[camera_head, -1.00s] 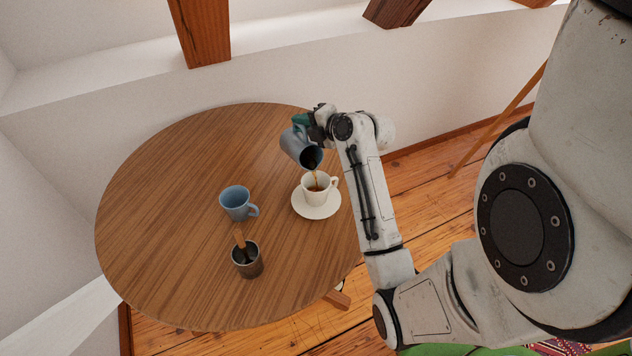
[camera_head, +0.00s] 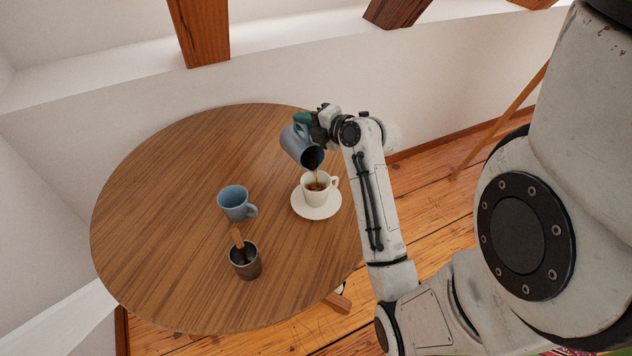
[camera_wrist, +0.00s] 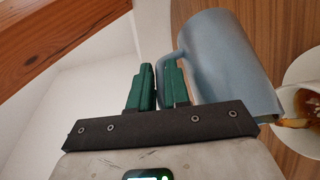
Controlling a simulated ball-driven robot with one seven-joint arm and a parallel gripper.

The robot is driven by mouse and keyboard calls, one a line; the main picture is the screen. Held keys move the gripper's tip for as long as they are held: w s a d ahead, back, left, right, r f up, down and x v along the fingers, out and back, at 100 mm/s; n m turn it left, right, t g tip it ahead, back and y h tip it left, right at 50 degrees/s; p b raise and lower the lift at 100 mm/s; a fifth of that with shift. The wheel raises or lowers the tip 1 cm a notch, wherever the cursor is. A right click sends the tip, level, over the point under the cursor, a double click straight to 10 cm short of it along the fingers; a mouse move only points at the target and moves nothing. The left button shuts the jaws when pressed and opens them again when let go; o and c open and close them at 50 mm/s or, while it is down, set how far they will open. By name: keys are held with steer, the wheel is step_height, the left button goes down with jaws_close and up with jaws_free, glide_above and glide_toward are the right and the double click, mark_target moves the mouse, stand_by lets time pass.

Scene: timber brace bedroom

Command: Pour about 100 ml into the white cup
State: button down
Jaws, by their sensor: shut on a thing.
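My gripper (camera_head: 304,121) is shut on the handle of a blue-grey jug (camera_head: 299,147), held tilted above the white cup. In the wrist view the green fingers (camera_wrist: 160,88) close around the handle of the jug (camera_wrist: 228,65). A thin brown stream runs from the jug's lip into the white cup (camera_head: 309,194). The cup stands upright on a white saucer (camera_head: 318,212) and holds brown liquid. Part of the cup (camera_wrist: 290,97) shows at the right edge of the wrist view, with brown liquid at the jug's lip. The level inside the jug is hidden.
A blue mug (camera_head: 234,204) stands left of the saucer on the round wooden table (camera_head: 160,220). A dark metal cup (camera_head: 246,264) with a wooden-handled utensil stands nearer the front. The table's left side is clear. A white wall (camera_head: 100,120) rises behind.

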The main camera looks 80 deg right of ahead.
steer(key=shift+r, duration=0.25)
steer(key=shift+w+d+r+p, duration=0.15)
steer(key=shift+w+d+p, duration=0.15)
steer(key=shift+p, duration=0.9)
steer(key=w+d+f+g+y+p, duration=0.2)
steer(key=p, duration=0.2)
steer(key=shift+m, duration=0.3)
steer(key=shift+f+g, duration=0.4)
steer(key=shift+w+d+r+g+y+p, duration=0.15)
steer(key=shift+g+y+p, duration=0.2)
steer(key=shift+p, duration=0.2)
steer(key=shift+w+d+f+m+g+y, duration=0.15)
steer(key=shift+f+m+g+y, duration=0.15)
steer(key=shift+f, duration=0.35)
steer(key=shift+p, duration=0.3)
